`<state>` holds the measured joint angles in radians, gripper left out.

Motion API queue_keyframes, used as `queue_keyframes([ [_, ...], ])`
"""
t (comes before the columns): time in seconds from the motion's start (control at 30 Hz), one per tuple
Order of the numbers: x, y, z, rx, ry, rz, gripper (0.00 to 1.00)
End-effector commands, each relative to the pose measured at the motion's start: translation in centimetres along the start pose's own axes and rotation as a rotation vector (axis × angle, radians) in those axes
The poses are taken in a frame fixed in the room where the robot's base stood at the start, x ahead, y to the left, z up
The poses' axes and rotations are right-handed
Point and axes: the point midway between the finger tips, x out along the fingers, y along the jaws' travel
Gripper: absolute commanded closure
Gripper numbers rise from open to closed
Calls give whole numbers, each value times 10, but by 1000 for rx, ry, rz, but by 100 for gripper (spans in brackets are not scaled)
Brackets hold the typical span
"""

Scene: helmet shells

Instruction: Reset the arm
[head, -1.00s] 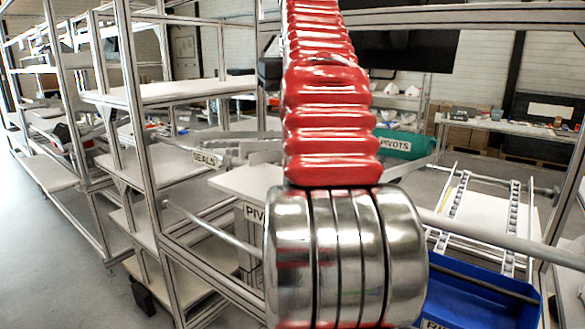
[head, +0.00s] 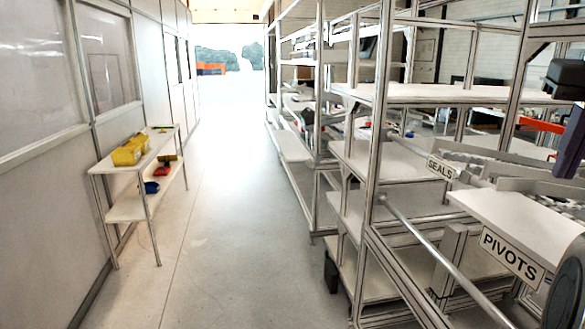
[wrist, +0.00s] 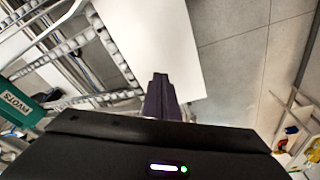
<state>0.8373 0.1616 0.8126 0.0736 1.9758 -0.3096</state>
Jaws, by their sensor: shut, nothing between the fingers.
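My gripper (wrist: 161,84) shows in the wrist view as two dark fingers pressed together. It is shut and empty, and points over a white board (wrist: 155,40) and the grey floor. Dark parts at the right edge of the head view may be part of my arm or gripper; I cannot tell which. The rest of my arm is out of view there.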

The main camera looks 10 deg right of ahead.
Motion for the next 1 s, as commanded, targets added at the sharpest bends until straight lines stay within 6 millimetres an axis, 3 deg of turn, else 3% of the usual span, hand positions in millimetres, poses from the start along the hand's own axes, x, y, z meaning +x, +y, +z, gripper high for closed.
queue_keyframes([
  [0.17, 7, -23, 2, -28, 14, -3, 100],
  [0.47, 39, -88, 17, -104, 62, -15, 100],
  [0.77, 81, -150, 50, -184, 113, -34, 100],
  [1.0, 122, -191, 89, -250, 155, -55, 100],
])
